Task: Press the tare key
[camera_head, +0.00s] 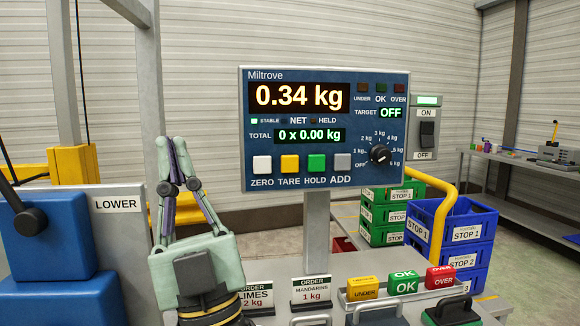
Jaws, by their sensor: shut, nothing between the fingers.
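The scale's blue display panel (325,128) stands upright on a grey post in the middle of the view. Its readout shows 0.34 kg, and the total line shows 0 x 0.00 kg. The tare key (289,164) is the yellow square above the label TARE, between the white ZERO key (262,164) and the green HOLD key (316,163). My gripper (172,142) is shut and empty, fingers pointing up, to the left of the panel and apart from it. Its tips are a little higher in the picture than the tare key, and nothing covers the key.
A grey ADD key (342,162) and a dial (380,154) sit farther right on the panel. A switch box (427,128) is beside it. Order cards and coloured blocks (404,283) stand below. A blue block (45,240) by the LOWER plate is at left.

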